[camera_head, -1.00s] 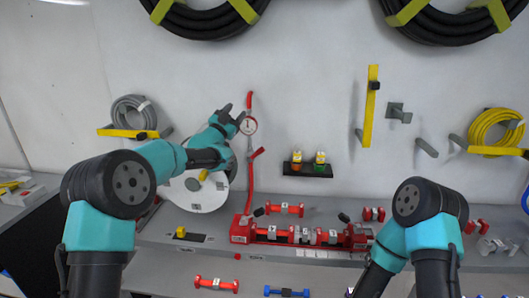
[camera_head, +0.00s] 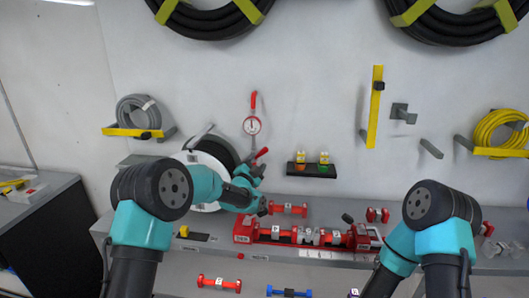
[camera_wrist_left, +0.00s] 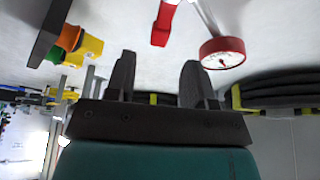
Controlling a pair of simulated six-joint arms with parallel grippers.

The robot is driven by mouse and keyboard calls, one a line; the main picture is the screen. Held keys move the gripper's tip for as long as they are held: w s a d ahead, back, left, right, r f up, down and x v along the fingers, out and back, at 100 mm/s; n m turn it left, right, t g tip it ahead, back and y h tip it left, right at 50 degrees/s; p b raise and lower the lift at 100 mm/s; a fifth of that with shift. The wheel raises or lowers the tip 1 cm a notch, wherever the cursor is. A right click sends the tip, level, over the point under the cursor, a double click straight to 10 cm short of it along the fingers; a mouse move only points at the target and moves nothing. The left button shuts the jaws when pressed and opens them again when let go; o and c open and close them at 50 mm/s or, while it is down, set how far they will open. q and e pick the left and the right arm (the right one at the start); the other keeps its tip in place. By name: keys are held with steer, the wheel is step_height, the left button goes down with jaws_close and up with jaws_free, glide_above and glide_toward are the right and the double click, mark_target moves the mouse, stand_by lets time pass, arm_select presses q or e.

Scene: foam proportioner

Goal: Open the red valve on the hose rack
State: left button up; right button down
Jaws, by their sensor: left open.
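I cannot tell which is the red valve. My left gripper (camera_head: 256,172) is open and empty just below the lower handle, covering the pipe below it. In the left wrist view, the fingers are apart with nothing between them; the gauge (camera_wrist_left: 222,53) and a red handle (camera_wrist_left: 163,22) lie beyond them. My right gripper is out of view.
A white reel (camera_head: 205,165) stands behind my left arm. A small black shelf with bottles (camera_head: 312,170) is right of the pipe. A red proportioner unit (camera_head: 300,235) lies on the grey bench below. Yellow hooks hold hoses on the wall.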

mark_target(263, 152)
arm_select(q)
steer(key=shift+w, duration=0.15)
steer(key=shift+x, duration=3.65)
steer(key=shift+c, duration=0.4)
jaws_close()
